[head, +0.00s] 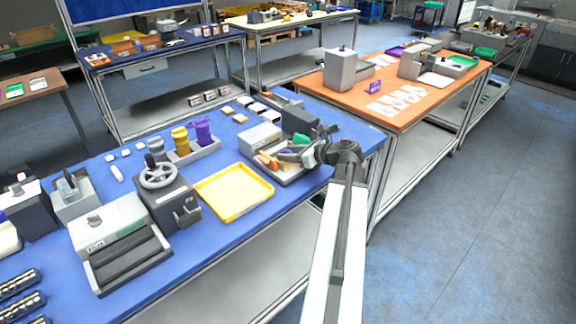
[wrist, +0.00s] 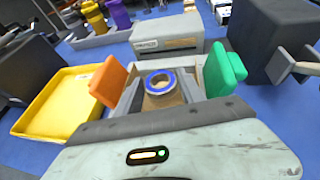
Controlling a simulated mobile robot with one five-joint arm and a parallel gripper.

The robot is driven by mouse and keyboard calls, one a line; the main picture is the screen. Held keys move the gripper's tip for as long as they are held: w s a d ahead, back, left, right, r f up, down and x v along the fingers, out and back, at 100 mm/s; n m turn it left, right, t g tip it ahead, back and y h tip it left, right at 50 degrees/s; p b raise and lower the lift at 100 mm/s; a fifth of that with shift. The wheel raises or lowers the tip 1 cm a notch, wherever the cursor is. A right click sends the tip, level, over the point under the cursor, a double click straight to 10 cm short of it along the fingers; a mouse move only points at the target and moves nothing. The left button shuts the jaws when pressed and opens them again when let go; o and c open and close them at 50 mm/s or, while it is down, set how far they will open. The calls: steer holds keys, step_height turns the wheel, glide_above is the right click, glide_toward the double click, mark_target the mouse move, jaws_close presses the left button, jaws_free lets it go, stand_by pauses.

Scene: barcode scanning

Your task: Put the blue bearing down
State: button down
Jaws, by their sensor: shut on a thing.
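The blue bearing (wrist: 159,82), a ring with a blue outer band and a pale hole, shows in the wrist view between the orange left finger and the green right finger of my gripper (wrist: 167,76). My gripper is shut on it. A tan surface shows just below the ring; I cannot tell whether the ring touches it. In the head view my gripper (head: 287,152) is over the grey tray (head: 282,182) near the right end of the blue table.
A yellow tray (head: 233,192) lies left of my gripper. A grey box (head: 260,138) stands behind it, and a dark block (wrist: 262,38) is at the right in the wrist view. The orange-topped table (head: 425,108) is farther right, beyond a gap.

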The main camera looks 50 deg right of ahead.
step_height(320, 180, down, 3)
steer(key=shift+r+b, duration=0.1)
steer(key=shift+b, duration=0.65)
steer(key=shift+r, duration=0.25)
steer(key=shift+f, duration=0.1)
steer(key=c, duration=1)
jaws_free()
steer(key=shift+f, duration=0.1)
steer(key=shift+r+p, duration=0.35)
steer(key=shift+p, duration=0.05)
steer(key=p+v, duration=0.4)
steer(key=v, duration=0.6)
steer(key=shift+s+r, duration=0.15)
steer(key=shift+s, duration=0.2)
steer(key=shift+s+d, duration=0.1)
steer(key=shift+s, duration=0.45)
